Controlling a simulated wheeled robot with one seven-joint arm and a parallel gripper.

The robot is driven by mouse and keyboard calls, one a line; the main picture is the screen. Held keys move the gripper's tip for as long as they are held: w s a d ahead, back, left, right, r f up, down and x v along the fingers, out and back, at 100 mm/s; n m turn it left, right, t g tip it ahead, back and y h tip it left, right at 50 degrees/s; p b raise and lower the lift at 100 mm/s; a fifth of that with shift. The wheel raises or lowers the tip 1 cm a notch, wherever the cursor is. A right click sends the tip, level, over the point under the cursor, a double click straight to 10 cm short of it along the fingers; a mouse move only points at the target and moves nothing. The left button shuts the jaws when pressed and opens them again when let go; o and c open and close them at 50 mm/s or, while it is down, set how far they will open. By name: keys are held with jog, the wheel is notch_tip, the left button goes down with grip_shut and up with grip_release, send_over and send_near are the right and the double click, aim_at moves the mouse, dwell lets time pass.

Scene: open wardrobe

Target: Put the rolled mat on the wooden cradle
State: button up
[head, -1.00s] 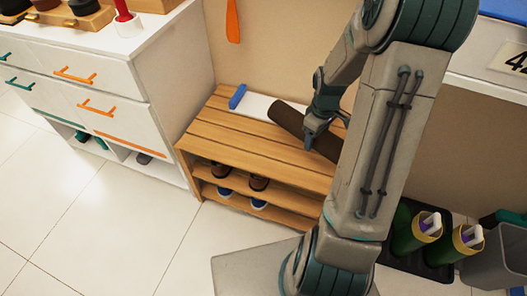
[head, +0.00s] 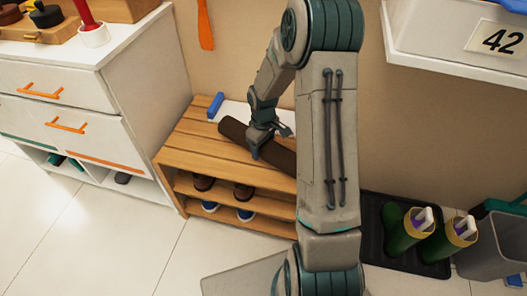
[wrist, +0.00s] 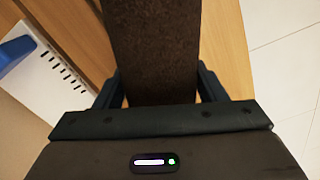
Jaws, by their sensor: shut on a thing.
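The rolled mat (head: 278,158) is a dark brown roll at the wooden bench top, lying slantwise in the head view. My gripper (head: 257,148) comes down from above and is shut on the mat around its middle. In the wrist view the mat (wrist: 155,50) runs away from me between the two fingers of my gripper (wrist: 160,86). Its far end is cut off there, and my arm hides its right end in the head view. I cannot tell whether it touches the slats. I cannot make out the wooden cradle.
The slatted wooden bench (head: 185,140) holds shoes on lower shelves. A white notebook (wrist: 45,72) and a blue object (head: 215,104) lie behind the mat. A white drawer cabinet (head: 60,100) stands left. Green boots (head: 400,235) stand on a dark tray at right.

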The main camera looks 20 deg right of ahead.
jog(key=shift+f, duration=1.05)
jog(key=shift+f+b, duration=0.2)
jog(key=shift+b, duration=0.15)
jog(key=o, duration=1.1)
jog(key=shift+o, duration=0.2)
